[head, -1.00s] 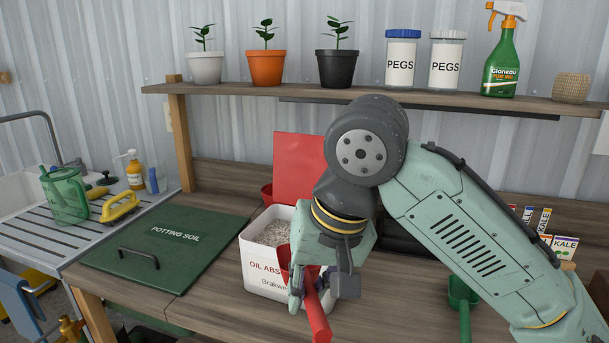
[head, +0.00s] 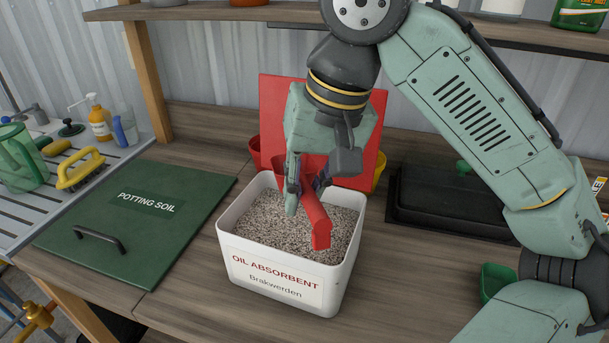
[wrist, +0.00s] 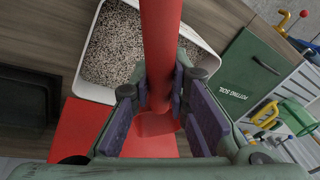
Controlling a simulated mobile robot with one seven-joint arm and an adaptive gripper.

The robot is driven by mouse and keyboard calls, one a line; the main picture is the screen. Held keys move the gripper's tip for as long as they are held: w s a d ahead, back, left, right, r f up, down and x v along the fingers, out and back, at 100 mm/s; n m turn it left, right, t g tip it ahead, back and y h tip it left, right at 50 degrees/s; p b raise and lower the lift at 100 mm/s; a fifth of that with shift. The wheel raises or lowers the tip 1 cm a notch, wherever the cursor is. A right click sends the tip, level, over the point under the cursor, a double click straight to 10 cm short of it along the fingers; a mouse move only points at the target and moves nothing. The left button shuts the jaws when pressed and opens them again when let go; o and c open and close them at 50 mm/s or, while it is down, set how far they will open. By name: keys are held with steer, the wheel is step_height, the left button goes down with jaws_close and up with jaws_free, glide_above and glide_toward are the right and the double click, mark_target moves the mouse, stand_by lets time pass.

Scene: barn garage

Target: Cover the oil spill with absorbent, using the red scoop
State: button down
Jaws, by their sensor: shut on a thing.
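My gripper (head: 305,190) is shut on the handle of the red scoop (head: 316,222). The scoop is over the white oil absorbent bin (head: 231,262), its handle end pointing toward the front. The bin is open, and grey-white granules, the absorbent (head: 262,222), fill much of it. In the wrist view the red handle (wrist: 160,45) runs between the fingers (wrist: 165,112), with a wider red part below. Whether the bowl holds granules cannot be told. No oil spill is in view.
An upright red panel (head: 283,95) stands behind the bin, with a red and a yellow item partly hidden beside it. A green potting soil lid (head: 165,235) lies left. A black tray (head: 445,200) and a green scoop (head: 497,282) are right. A shelf (head: 215,13) runs above.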

mark_target(267, 251)
steer(key=shift+g, duration=0.9)
steer(key=f+b, duration=0.1)
steer(key=f, duration=0.3)
steer(key=w+f+b, duration=0.1)
steer(key=f+b, duration=0.1)
steer(key=f, duration=0.2)
steer(key=w+f+b, duration=0.1)
steer(key=f+b, duration=0.1)
steer(key=f, duration=0.2)
steer(key=shift+w+a, duration=0.25)
steer(key=shift+w+a+r+p, duration=0.1)
steer(key=shift+w+r+p, duration=0.35)
steer(key=shift+p, duration=0.1)
steer(key=shift+w+a+f, duration=0.1)
steer(key=shift+w+a, duration=0.05)
steer(key=shift+w, duration=0.6)
steer(key=shift+p, duration=0.3)
